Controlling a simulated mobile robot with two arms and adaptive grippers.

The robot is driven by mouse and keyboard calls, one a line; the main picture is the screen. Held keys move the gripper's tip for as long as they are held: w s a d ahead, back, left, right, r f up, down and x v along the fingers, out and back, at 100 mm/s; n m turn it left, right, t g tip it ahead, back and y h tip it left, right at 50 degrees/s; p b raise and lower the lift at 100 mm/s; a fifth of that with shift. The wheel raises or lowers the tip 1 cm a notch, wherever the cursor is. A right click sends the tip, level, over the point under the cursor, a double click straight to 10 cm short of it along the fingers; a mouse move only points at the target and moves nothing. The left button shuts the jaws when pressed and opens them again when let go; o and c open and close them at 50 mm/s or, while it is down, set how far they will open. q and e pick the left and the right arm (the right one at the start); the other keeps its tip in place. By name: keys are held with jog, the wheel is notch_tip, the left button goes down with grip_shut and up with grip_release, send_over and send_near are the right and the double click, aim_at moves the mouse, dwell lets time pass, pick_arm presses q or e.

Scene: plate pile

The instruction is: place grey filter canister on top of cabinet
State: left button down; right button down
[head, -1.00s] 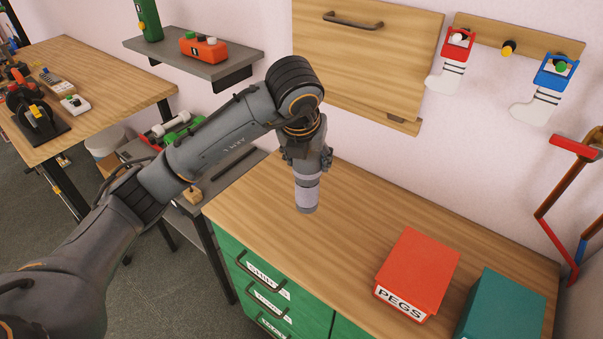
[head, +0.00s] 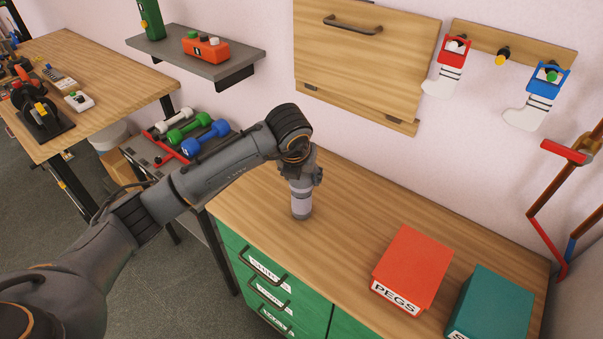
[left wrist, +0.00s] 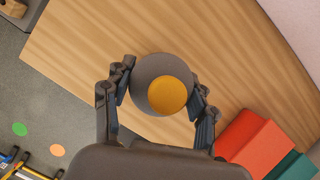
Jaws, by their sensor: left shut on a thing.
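The grey filter canister (head: 301,204) is upright in my left gripper (head: 301,182), low over the wooden top of the green cabinet (head: 350,225). Its base is at or very near the surface; I cannot tell whether it touches. In the left wrist view the canister (left wrist: 148,72) shows end-on as a grey round with an orange disc, between the two fingers of my left gripper (left wrist: 160,98). The gripper is shut on its upper part, which is partly hidden in the head view. My right gripper is not in view.
A red PEGS box (head: 412,268) and a teal box (head: 490,305) stand at the cabinet's right end. A wooden flap panel (head: 365,60) hangs on the wall behind. A low rack with dumbbells (head: 187,128) is to the left. The middle of the cabinet top is clear.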

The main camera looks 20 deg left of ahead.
pick_arm(q)
jog(key=shift+c, duration=2.1)
grip_release()
jog(key=shift+r, duration=0.2)
jog(key=b+v, duration=0.2)
jog(key=v, duration=0.9)
jog(key=shift+s+r, duration=0.2)
jog(key=shift+r, duration=0.15)
